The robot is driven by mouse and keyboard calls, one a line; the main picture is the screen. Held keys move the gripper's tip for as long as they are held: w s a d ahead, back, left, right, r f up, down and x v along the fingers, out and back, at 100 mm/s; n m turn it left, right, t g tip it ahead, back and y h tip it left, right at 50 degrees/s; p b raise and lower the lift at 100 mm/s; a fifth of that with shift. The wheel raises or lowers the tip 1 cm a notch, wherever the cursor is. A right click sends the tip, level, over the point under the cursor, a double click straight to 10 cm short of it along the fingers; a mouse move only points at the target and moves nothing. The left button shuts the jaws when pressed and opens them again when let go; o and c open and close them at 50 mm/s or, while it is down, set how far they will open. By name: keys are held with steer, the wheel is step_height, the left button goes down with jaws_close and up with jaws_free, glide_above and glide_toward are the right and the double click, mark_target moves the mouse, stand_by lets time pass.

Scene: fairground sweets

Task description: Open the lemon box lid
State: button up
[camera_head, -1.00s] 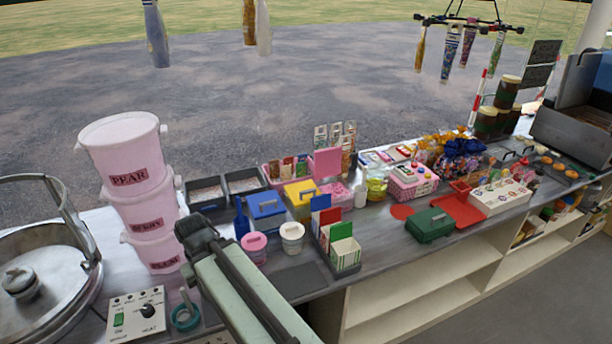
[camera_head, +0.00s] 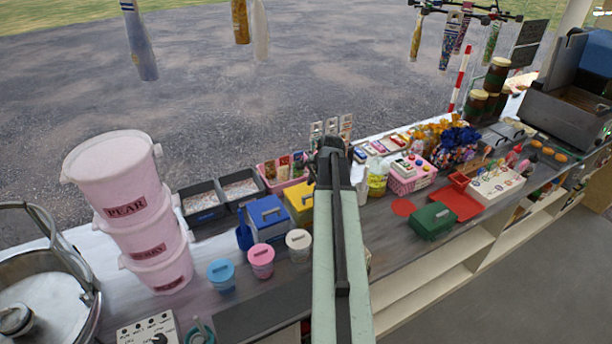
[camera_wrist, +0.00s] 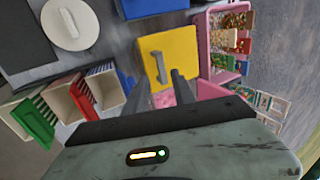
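The yellow lemon box (camera_head: 299,198) stands on the counter beside a blue box, partly hidden by my arm in the head view. In the wrist view its yellow lid (camera_wrist: 180,50) looks flat and shut, with a grey bar handle (camera_wrist: 158,66) on top. My gripper (camera_wrist: 164,92) is open and empty. Its two dark fingers are apart and show just below the handle's lower end in the picture. I cannot tell whether they touch the lid. In the head view my gripper (camera_head: 329,150) is over the boxes, its fingertips unclear.
A blue box (camera_head: 267,218) is beside the yellow one. A pink tray (camera_wrist: 222,45) of packets and a pink lid (camera_wrist: 214,90) are close on the other side. Card holders (camera_wrist: 75,98) and a white-lidded tub (camera_wrist: 70,25) are near. Stacked pink buckets (camera_head: 125,208) stand left.

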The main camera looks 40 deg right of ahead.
mark_target(310, 195)
steer(key=b+x, duration=0.2)
steer(key=x, duration=0.1)
steer(key=b+x, duration=0.5)
steer(key=b, duration=0.1)
steer(key=shift+d+f, duration=0.3)
steer(key=shift+f, duration=0.05)
steer(key=shift+r, duration=0.15)
steer(key=c, duration=0.7)
steer(key=shift+o, duration=0.2)
